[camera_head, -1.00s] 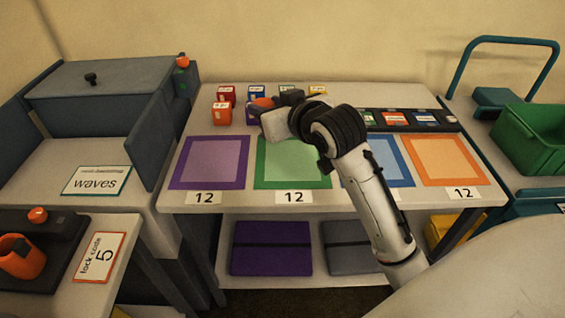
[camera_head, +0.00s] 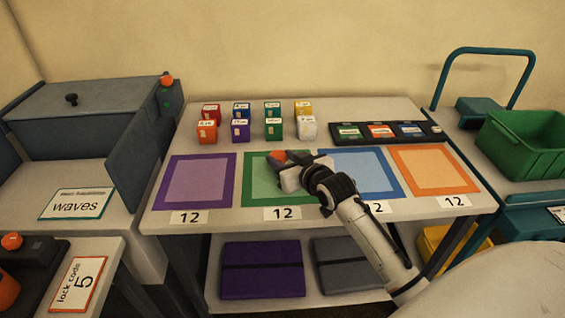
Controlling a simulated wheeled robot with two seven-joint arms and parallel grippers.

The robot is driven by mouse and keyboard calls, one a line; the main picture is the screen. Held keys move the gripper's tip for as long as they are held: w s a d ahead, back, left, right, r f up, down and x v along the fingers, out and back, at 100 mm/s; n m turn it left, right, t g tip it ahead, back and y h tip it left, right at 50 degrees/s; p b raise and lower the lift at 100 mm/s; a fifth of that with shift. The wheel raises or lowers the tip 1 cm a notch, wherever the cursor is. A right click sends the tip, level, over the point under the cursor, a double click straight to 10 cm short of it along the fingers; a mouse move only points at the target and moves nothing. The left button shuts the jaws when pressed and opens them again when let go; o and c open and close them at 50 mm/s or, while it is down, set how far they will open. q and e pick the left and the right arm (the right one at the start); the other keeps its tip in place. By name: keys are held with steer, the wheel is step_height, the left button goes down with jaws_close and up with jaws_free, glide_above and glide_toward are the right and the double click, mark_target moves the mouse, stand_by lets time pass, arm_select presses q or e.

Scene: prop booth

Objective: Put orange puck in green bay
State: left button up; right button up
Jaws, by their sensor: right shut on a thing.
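The orange puck (camera_head: 278,156) shows as a small orange piece at the tip of my right gripper (camera_head: 284,160), which is shut on it. The gripper is over the far part of the green bay (camera_head: 256,194), a green-framed square on the table. The gripper and wrist cover the bay's upper right part. I cannot tell whether the puck touches the surface. My left gripper is not in view.
A purple bay (camera_head: 164,204) lies left, a blue bay (camera_head: 398,195) and an orange bay (camera_head: 468,186) right. Several small labelled blocks (camera_head: 206,133) stand behind the bays. A dark panel (camera_head: 385,133) lies at the back right. A green bin (camera_head: 522,146) stands far right.

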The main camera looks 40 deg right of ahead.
steer(key=shift+f, duration=0.35)
steer(key=shift+f, duration=0.1)
steer(key=o, duration=1.2)
steer(key=shift+s+r, duration=0.2)
steer(key=p+v, duration=0.1)
steer(key=v, duration=1)
steer(key=shift+s+a, duration=0.1)
steer(key=shift+s, duration=0.2)
